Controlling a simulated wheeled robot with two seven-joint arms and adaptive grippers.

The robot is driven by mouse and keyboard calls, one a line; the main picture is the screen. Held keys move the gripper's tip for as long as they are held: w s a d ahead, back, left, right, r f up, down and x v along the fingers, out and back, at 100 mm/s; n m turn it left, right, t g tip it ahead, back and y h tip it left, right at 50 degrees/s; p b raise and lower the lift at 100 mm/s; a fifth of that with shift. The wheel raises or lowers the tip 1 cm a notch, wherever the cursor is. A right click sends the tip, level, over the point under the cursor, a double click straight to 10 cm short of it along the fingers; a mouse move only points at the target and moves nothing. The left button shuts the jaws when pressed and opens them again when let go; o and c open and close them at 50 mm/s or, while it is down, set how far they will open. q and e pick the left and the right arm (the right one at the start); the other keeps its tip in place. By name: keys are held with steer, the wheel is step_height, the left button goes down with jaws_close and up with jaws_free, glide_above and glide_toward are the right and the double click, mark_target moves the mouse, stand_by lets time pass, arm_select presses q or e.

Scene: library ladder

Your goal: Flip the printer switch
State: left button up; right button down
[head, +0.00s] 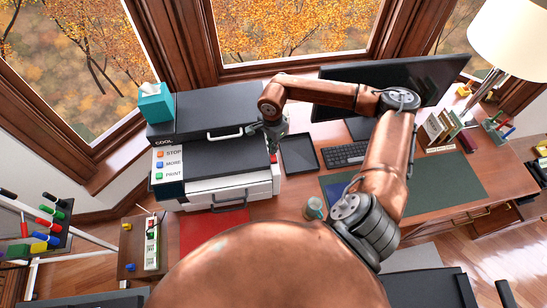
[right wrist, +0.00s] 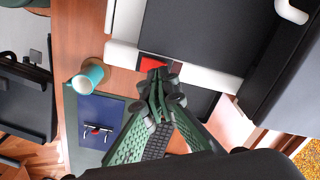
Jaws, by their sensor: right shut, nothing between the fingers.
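The printer (head: 225,140) is black and white and stands on the desk left of the keyboard. Its red switch (head: 273,158) is at the right front corner, and it also shows in the right wrist view (right wrist: 152,64). My right gripper (head: 271,146) is shut and empty, its fingertips right at the switch. In the right wrist view the closed fingertips (right wrist: 156,76) overlap the lower edge of the red switch. I cannot tell if they touch it. The switch's position is unclear. My left gripper is not in view.
A teal tissue box (head: 155,102) sits on the printer's top left. Labelled STOP, MORE and PRINT buttons (head: 168,163) are on its left panel. A black tray (head: 299,154), a keyboard (head: 345,154) and a teal cup (head: 314,208) are to the right. A monitor (head: 425,80) stands behind.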

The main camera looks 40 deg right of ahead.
steer(key=shift+f+b, duration=1)
steer(key=shift+f, duration=0.15)
stand_by(0.5)
steer(key=shift+r+p, duration=1.45)
steer(key=shift+r, duration=2.1)
